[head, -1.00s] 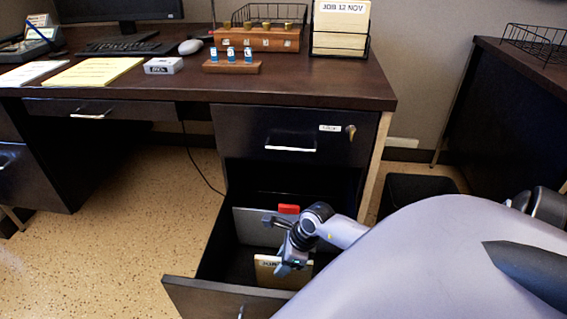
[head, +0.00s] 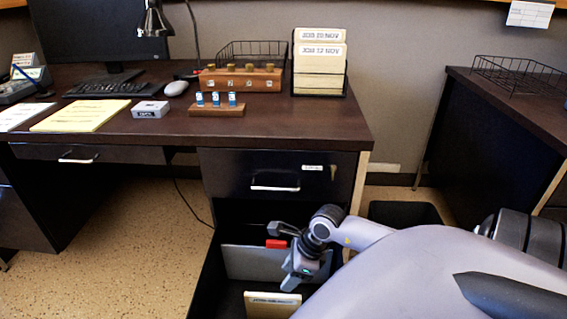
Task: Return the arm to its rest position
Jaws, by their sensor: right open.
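My right gripper (head: 281,257) is open and empty. It hangs over the open lower drawer (head: 206,275) of the desk, in front of the grey divider (head: 240,262) with a red tab (head: 276,244). A tan folder (head: 268,304) stands in the drawer in front of the divider, below the gripper and apart from it. My right arm (head: 370,235) reaches in from the lower right and hides the drawer's right side. My left gripper is not in view.
The desk top (head: 290,125) carries a file rack (head: 320,82), a wooden key block (head: 241,79), a small stand with blue-topped pieces (head: 216,108), a small box (head: 150,109) and papers. A dark bin (head: 405,212) stands right of the desk. Open floor (head: 120,250) lies left of the drawer.

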